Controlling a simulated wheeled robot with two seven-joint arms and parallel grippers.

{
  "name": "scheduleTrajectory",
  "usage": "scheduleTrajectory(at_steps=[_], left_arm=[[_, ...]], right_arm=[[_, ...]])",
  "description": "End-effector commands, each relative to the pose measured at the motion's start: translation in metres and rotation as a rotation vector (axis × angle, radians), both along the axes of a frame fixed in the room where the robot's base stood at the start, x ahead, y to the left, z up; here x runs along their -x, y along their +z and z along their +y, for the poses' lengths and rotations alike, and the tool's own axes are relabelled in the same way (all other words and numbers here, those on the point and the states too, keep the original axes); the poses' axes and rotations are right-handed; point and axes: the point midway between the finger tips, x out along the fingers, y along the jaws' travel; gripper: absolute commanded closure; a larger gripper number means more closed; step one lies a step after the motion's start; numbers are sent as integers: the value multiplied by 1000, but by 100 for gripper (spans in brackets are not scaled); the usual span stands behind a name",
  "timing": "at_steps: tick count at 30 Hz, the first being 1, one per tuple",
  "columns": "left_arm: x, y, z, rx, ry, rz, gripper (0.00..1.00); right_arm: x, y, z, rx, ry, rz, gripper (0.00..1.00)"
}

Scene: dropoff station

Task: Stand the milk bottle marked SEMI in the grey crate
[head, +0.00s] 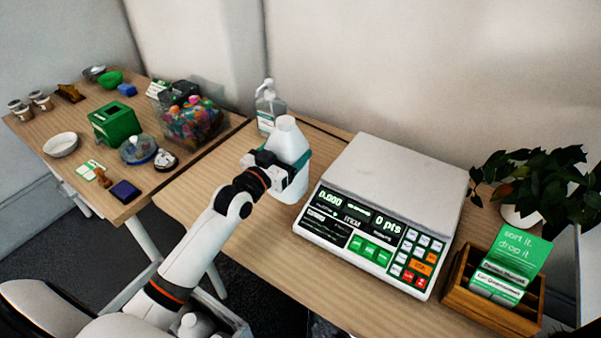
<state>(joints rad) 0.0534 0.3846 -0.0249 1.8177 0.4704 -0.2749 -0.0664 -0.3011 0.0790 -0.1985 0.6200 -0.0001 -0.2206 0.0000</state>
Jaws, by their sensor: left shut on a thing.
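A white milk bottle (286,134) with a teal label is upright beside the scale, at the middle of the head view. My left gripper (281,171) is shut on its body from the front left. The gripper hides part of the label, and I cannot read SEMI on it. Whether the bottle's base touches the table is unclear. The grey crate (237,321) is low at the bottom, below the table's front edge and partly behind my left arm. A white bottle (190,323) shows in it. My right gripper is not in view.
A large scale (390,185) stands right of the bottle. A pump bottle (268,106) stands behind it. A wooden card box (490,300) and a plant (540,185) are at the right. The left table (62,170) holds bowls, jars and a green box. Bare wood lies left of the gripper.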

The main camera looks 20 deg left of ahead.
Motion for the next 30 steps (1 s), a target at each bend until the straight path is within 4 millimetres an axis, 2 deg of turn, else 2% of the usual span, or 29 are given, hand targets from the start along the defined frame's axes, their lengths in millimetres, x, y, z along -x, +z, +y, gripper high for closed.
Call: scheduleTrajectory(at_steps=[12,23,24,27,30], left_arm=[[0,-48,0,-1,0,-1,40],[0,-52,0,-1,0,-2,40],[0,-53,0,-1,0,-2,16],[0,-52,0,-1,0,-2,0],[0,-52,0,-1,0,-2,0]], right_arm=[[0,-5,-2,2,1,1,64],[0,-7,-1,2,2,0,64],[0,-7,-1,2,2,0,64],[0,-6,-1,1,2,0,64],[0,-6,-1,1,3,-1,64]])
